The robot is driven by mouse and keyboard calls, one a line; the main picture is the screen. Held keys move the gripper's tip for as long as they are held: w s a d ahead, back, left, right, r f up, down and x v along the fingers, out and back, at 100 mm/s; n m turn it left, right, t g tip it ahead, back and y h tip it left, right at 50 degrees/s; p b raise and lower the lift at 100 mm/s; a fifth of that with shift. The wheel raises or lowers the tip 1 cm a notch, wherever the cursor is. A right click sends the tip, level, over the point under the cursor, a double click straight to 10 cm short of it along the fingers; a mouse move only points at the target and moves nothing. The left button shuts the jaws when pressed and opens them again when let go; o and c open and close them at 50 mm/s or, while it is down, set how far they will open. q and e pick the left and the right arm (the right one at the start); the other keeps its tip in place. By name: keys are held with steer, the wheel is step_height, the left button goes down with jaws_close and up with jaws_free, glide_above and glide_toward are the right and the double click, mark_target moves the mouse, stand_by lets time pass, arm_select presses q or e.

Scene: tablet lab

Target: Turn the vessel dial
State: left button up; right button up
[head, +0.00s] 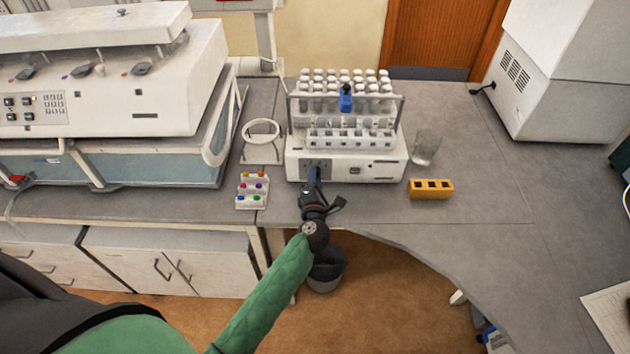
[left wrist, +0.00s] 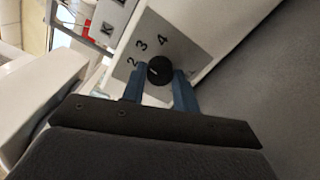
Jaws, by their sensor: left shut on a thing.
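The vessel dial (left wrist: 159,70) is a round black knob on a grey plate marked 2, 3 and 4, on the front of a white machine. My left gripper (left wrist: 158,84) has its two blue fingers on either side of the dial, shut on it. In the head view the left gripper (head: 313,176) reaches the left part of the front of the white machine (head: 370,168), which carries a rack of white-capped vessels (head: 345,82). The dial itself is hidden behind the gripper there. My right gripper is in neither view.
A glass beaker (head: 426,148) and a yellow block with dark slots (head: 431,189) stand right of the machine. A small stand with coloured items (head: 252,190) and a white ring stand (head: 262,140) are on the left. The bench at right is mostly clear.

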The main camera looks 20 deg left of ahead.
arm_select(q)
steer(key=n+b, duration=0.1)
steer(key=n, duration=0.3)
steer(key=shift+f+n, duration=0.15)
steer(key=shift+n, duration=0.15)
steer(key=shift+n+b, duration=0.35)
steer(key=shift+n, duration=0.25)
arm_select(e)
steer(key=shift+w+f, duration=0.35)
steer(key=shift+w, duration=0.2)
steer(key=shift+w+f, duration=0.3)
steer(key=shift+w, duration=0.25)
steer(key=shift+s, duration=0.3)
arm_select(q)
steer(key=o, duration=0.9)
steer(key=shift+o, duration=0.3)
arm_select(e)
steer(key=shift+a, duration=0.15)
arm_select(q)
steer(key=shift+s, duration=0.1)
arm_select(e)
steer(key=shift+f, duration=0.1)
